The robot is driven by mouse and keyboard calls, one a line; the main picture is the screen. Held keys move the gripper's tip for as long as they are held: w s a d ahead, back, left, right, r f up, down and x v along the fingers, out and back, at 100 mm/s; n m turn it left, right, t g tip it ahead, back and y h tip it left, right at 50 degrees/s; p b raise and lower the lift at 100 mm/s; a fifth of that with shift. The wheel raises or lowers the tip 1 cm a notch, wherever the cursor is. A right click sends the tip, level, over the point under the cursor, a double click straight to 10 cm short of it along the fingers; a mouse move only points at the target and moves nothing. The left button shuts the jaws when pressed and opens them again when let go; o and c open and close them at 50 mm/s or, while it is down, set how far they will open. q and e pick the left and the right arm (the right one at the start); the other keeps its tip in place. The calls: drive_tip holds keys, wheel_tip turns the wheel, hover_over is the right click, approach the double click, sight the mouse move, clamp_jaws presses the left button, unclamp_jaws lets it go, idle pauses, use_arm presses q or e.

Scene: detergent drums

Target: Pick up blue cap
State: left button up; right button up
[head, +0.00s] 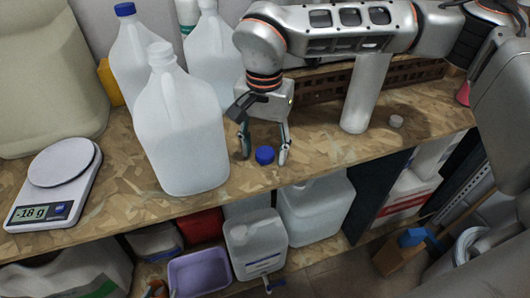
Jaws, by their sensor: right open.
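The small blue cap (264,155) lies on the wood-chip patterned bench top, near its front edge. My right gripper (265,151) reaches down from above, with its arm coming in from the right. Its two fingers are open, one on each side of the blue cap, and nothing is held. I cannot tell whether either finger touches the cap. A translucent white jug (181,130) without a cap stands to the left of the gripper. My left gripper is not in view.
A blue-capped jug (128,60) and another jug (212,55) stand behind. A scale (58,172) reading -18 g is at left. The bench's front edge (330,168) is close, above a shelf of containers.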

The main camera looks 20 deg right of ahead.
drive_tip(key=c, duration=0.7)
drive_tip(key=shift+r, duration=0.1)
